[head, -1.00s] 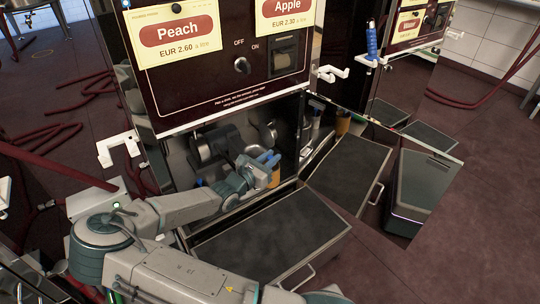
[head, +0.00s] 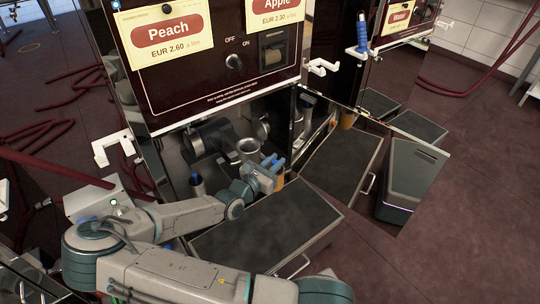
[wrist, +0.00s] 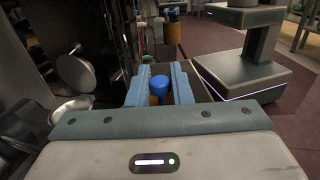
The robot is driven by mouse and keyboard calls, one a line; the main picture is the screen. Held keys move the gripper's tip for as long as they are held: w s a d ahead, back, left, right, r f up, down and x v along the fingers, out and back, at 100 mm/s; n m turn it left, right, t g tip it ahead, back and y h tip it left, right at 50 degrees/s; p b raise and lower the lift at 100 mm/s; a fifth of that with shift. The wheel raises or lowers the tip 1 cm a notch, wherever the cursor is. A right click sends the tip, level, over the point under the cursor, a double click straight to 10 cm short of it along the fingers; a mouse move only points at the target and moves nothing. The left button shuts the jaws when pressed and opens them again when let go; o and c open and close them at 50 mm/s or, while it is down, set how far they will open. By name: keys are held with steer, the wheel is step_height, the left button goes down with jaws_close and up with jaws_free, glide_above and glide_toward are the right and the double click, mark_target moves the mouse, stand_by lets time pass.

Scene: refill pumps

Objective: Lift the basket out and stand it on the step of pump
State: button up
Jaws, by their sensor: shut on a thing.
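My gripper (head: 272,164) is shut on the blue knob of the basket, whose orange body (head: 279,183) shows below the fingers in the head view. In the wrist view the blue knob (wrist: 160,86) sits between both blue fingers, with a little orange under it; the rest of the basket is hidden. The basket is in front of the pump's open recess, near the back edge of the dark, flat step (head: 265,228). I cannot tell whether it touches the step. A silver cup-shaped housing (head: 248,149) stands in the recess, left of my gripper.
A dark cylinder with a blue top (head: 197,185) stands at the recess's left. The step's top is bare.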

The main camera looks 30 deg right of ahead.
steer(key=s+d+p, duration=0.2)
steer(key=s+p, duration=0.4)
steer(key=s, duration=0.4)
stand_by(0.4)
steer(key=shift+w+a, duration=0.1)
